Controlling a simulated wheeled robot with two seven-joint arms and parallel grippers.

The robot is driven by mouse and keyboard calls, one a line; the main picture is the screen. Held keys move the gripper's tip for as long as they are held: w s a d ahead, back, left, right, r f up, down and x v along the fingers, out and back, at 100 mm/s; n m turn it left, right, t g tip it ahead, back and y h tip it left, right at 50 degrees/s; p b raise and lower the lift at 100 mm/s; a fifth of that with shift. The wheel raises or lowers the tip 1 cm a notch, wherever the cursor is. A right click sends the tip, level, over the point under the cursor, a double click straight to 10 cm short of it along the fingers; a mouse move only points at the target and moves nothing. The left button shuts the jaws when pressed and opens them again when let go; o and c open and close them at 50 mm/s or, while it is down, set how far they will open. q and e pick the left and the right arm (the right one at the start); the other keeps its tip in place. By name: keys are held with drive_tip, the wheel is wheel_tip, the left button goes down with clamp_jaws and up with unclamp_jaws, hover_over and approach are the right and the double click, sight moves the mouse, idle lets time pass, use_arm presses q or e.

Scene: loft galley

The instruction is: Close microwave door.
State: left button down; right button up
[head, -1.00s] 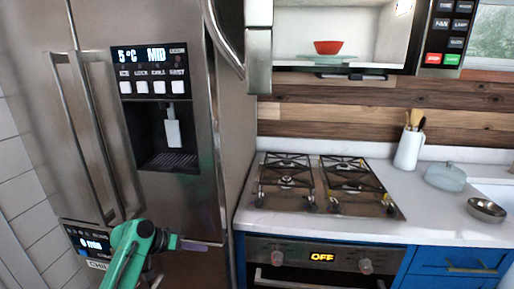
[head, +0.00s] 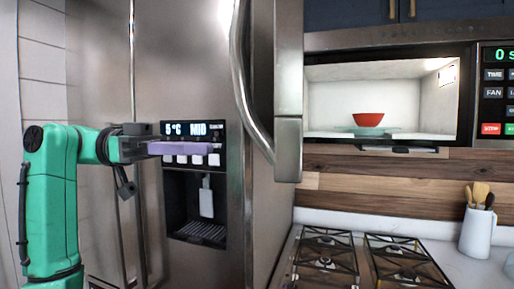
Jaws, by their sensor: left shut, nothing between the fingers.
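The microwave (head: 465,105) is at the upper right. Its cavity is open to view, with a red bowl (head: 368,119) on a pale turntable plate (head: 375,132). The microwave door (head: 289,90) stands open at the cavity's left side, swung out towards me and seen nearly edge-on. Its curved metal handle (head: 240,75) is on the door's left side. My left gripper (head: 200,148) is shut and empty, in front of the fridge panel. It is left of the door handle and lower, apart from it. My right gripper is not in view.
The steel fridge (head: 205,60) with its dispenser (head: 200,210) fills the left. A gas cooktop (head: 365,262) is below the microwave. A white utensil jug (head: 478,232) stands on the counter at right. Blue cabinets (head: 350,14) are above.

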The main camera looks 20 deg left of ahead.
use_arm(q)
drive_tip(key=d+p, duration=0.3)
drive_tip(key=d, duration=0.7)
drive_tip(key=shift+w, duration=0.25)
